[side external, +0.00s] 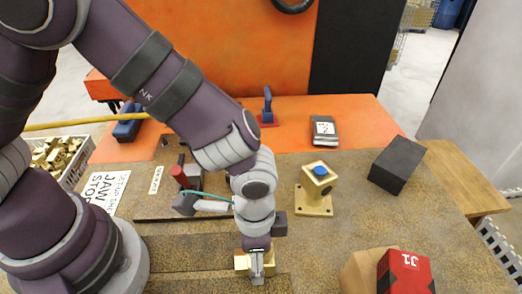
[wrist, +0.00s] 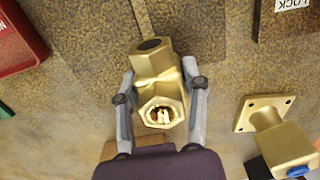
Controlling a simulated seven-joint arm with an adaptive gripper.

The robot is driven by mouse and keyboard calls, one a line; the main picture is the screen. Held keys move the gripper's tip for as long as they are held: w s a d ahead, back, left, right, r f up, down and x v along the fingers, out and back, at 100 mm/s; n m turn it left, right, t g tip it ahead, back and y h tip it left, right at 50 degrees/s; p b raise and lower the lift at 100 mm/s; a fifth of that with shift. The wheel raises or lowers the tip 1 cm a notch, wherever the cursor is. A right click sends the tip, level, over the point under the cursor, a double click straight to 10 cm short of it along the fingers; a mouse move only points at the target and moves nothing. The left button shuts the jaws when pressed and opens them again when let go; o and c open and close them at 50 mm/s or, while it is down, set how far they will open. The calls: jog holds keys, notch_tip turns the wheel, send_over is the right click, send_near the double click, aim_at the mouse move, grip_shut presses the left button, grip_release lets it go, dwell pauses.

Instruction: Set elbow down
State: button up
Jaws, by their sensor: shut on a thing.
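The brass elbow (wrist: 153,62) is between the two fingers of my gripper (wrist: 160,74) in the wrist view. The fingers are shut on its sides. One end of the elbow is dark, and a hexagonal open mouth faces the camera. In the side view, my gripper (side external: 257,264) points down at the front of the worktop, and the elbow (side external: 241,262) shows partly behind the fingers. It is low over the mottled brown surface. I cannot tell whether it touches it.
A brass post with a blue top (side external: 315,188) stands on a flange to the right. A black block (side external: 397,165) and a red box (side external: 405,272) lie farther right. A red-handled clamp (side external: 185,178) is behind my wrist. A bin of brass parts (side external: 58,155) is at left.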

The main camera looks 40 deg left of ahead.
jog(key=shift+f, duration=0.3)
jog(key=shift+f, duration=0.15)
jog(key=o, duration=1.2)
notch_tip(320, 180, up, 13)
jog(key=shift+w+a+f, duration=0.1)
jog(key=a+r+n+t, duration=0.2)
jog(key=a+n, duration=0.1)
jog(key=a, duration=0.3)
jog(key=s+a+r+n+t, duration=0.1)
jog(key=a+r+n, duration=0.2)
jog(key=a, duration=0.2)
jog(key=a+r+n+t, duration=0.2)
jog(key=a+n, duration=0.1)
jog(key=a, duration=0.3)
jog(key=shift+s+a+r+t, duration=0.15)
jog(key=shift+s+a+t, duration=0.15)
jog(key=shift+a, duration=0.05)
